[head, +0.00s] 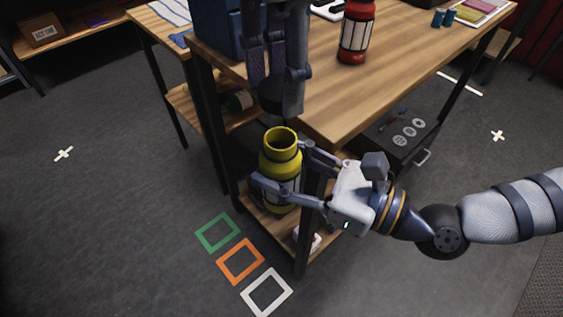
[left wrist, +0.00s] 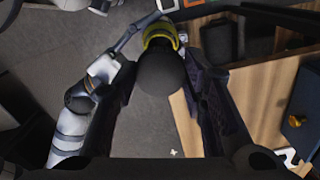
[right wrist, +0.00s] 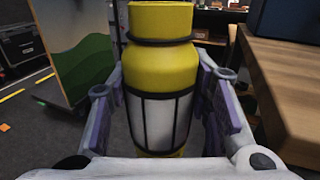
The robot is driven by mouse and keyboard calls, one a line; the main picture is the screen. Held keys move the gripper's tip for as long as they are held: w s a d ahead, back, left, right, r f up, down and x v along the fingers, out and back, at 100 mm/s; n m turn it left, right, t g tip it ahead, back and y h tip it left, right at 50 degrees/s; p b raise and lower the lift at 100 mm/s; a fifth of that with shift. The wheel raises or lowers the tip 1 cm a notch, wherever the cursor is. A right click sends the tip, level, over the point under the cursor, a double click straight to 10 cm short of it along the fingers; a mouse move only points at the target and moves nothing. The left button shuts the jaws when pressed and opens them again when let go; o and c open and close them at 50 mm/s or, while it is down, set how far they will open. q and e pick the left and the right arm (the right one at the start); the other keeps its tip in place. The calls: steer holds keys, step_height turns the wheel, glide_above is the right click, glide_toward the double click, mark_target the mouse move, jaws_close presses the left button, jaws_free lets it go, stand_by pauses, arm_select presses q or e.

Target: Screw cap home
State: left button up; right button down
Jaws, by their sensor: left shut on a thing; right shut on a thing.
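The yellow bottle (head: 281,168) has a dark collar ring and a pale side panel, and its open neck faces up. My right gripper (head: 283,166) is shut around its body and holds it upright beside the table corner. In the left wrist view the cap (left wrist: 160,73) partly hides the yellow bottle (left wrist: 159,34).
The wooden table (head: 345,95) is close beside both grippers, with a lower shelf. A red lantern-like bottle (head: 357,32) and a blue box (head: 216,27) stand on it. Green (head: 217,233), orange (head: 241,261) and white (head: 267,292) squares mark the open floor.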

mark_target(280, 160)
stand_by(0.3)
arm_select(q)
steer(key=shift+f, duration=2)
steer(key=shift+f, duration=0.9)
steer(key=shift+f, duration=0.55)
